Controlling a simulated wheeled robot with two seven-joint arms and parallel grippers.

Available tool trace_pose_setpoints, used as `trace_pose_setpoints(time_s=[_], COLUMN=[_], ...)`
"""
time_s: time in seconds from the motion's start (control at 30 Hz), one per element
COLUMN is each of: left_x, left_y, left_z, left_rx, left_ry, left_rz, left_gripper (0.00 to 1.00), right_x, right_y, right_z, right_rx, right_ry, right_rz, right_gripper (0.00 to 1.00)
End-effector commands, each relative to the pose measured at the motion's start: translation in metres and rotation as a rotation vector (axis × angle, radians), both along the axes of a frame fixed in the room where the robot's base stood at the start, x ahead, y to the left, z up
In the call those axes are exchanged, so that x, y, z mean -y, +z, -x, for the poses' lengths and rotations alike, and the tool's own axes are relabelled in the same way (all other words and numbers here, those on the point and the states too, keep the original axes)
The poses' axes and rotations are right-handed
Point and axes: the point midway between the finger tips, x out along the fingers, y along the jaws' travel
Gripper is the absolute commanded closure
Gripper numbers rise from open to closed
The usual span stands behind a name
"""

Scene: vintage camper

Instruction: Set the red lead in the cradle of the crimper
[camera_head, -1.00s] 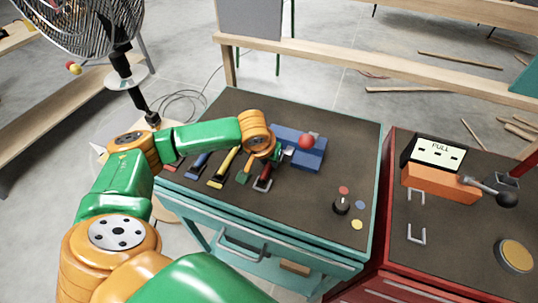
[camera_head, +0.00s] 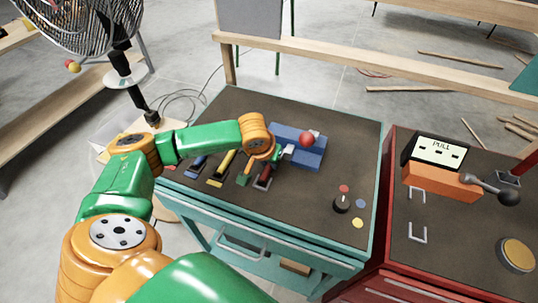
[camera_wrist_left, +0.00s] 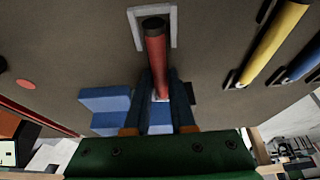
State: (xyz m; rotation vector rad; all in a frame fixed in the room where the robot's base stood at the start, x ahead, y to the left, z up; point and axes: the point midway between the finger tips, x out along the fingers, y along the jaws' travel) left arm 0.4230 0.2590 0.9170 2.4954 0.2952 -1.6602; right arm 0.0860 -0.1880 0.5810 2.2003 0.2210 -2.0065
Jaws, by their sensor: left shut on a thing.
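The red lead (camera_head: 264,177) lies at the front of the bench's left-hand row, with its dark end at a pale square frame (camera_wrist_left: 152,25) in the left wrist view. My left gripper (camera_head: 277,157) is shut on the red lead (camera_wrist_left: 155,52), whose near end runs between the two fingers (camera_wrist_left: 159,88). I cannot tell whether the lead is lifted off the bench. The crimper appears to be the blue block (camera_head: 312,158) with a red ball (camera_head: 306,139), just right of the gripper. Its cradle is not clear. The right gripper is not in view.
A black knob (camera_head: 341,205) with coloured dots is at front right. An orange PULL device (camera_head: 440,180) stands on the red cabinet. The bench front middle is clear.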

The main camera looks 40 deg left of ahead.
Motion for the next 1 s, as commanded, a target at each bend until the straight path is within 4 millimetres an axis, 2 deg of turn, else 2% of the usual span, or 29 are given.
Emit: trace_pose_setpoints(time_s=[0.07, 0.1, 0.2, 0.23, 0.53, 0.8, 1.0], left_x=[0.000, 0.000, 0.000, 0.000, 0.000, 0.005, 0.007], left_y=[0.000, 0.000, 0.000, 0.000, 0.002, 0.051, 0.066], left_z=[0.000, 0.000, 0.000, 0.000, 0.001, 0.020, 0.027], left_rx=[0.000, 0.000, 0.000, 0.000, 0.000, 0.003, -0.001], left_ry=[0.000, 0.000, 0.000, 0.000, 0.000, -0.001, -0.001], left_rz=[0.000, 0.000, 0.000, 0.000, 0.001, 0.000, 0.000], left_gripper=[1.00, 0.75, 0.48, 0.42, 0.42, 0.42, 0.42], right_x=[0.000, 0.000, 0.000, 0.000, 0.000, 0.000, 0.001], right_y=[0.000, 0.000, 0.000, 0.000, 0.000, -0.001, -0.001], right_z=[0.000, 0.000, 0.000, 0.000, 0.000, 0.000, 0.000], right_rx=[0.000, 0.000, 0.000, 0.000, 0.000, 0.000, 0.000], right_ry=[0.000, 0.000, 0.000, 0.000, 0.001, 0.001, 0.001], right_rz=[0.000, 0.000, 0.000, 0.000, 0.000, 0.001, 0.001], right_gripper=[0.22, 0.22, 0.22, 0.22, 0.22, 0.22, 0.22])
